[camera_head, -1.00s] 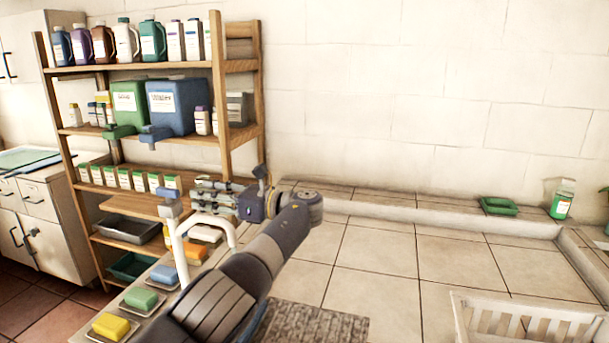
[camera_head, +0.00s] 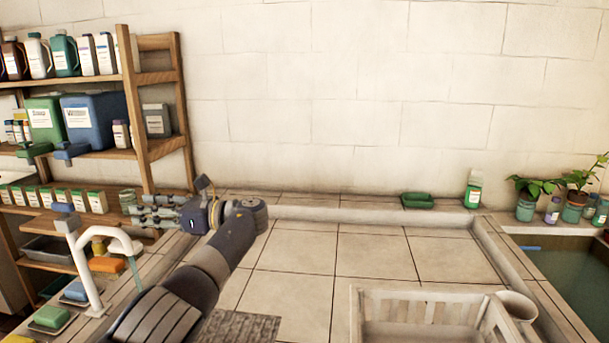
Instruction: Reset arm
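My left arm comes in from the bottom left of the head view and reaches up over the tiled basin. My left gripper (camera_head: 150,212) points left, near the faucet and in front of the lower part of the wooden shelf. Its fingers look spread apart, with nothing visible between them. My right gripper is not in view.
A white faucet (camera_head: 88,262) and soaps on dishes, such as a green one (camera_head: 52,316), line the left ledge. A white slatted crate (camera_head: 430,308) stands at bottom right. A green dish (camera_head: 417,201) and bottle (camera_head: 473,190) sit on the back ledge.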

